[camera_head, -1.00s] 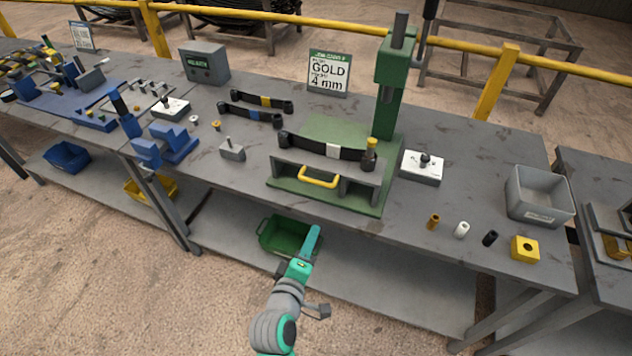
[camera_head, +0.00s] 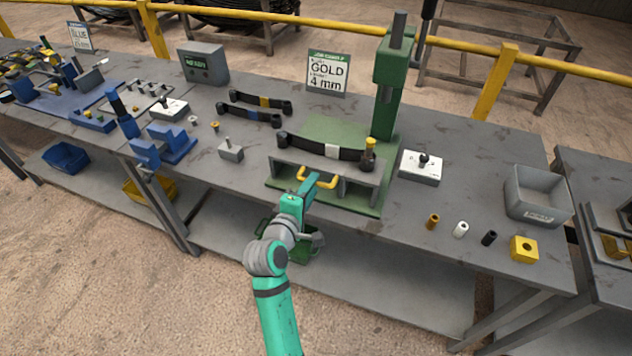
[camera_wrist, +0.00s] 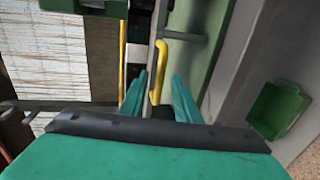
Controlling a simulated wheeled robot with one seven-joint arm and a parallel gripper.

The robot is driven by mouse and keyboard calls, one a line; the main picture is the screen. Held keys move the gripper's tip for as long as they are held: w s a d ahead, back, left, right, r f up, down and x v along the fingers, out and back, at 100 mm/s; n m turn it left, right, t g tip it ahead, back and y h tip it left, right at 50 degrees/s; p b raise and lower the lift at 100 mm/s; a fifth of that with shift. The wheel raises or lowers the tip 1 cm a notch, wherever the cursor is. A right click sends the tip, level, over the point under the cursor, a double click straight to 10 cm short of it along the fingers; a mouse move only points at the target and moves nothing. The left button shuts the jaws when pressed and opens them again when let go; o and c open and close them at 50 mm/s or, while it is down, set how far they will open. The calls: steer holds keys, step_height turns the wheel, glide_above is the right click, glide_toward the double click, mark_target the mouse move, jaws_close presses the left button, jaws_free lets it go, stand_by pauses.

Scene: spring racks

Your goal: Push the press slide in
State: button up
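The green press (camera_head: 392,95) stands on the bench. Its grey slide (camera_head: 355,190) sits at the front of the green base and bears a black leaf spring (camera_head: 308,146) with a white band. A yellow loop handle (camera_head: 329,184) is on the slide's front; it also shows in the wrist view (camera_wrist: 163,50). My gripper (camera_head: 304,185) is at the left part of this handle. In the wrist view my gripper's fingers (camera_wrist: 162,76) are apart, with part of the handle between or just beyond their tips. I cannot tell whether they touch it.
A job sign (camera_head: 328,73) reads gold, 4 mm. A joystick box (camera_head: 421,168), small cylinders, a yellow block (camera_head: 524,249) and a grey bin (camera_head: 538,193) stand to the right. A green bin (camera_wrist: 275,110) is on the lower shelf. The bench front edge lies under my arm.

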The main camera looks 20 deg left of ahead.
steer(key=shift+x, duration=1.55)
jaws_close()
steer(key=shift+d, duration=0.25)
steer(key=shift+w, duration=0.15)
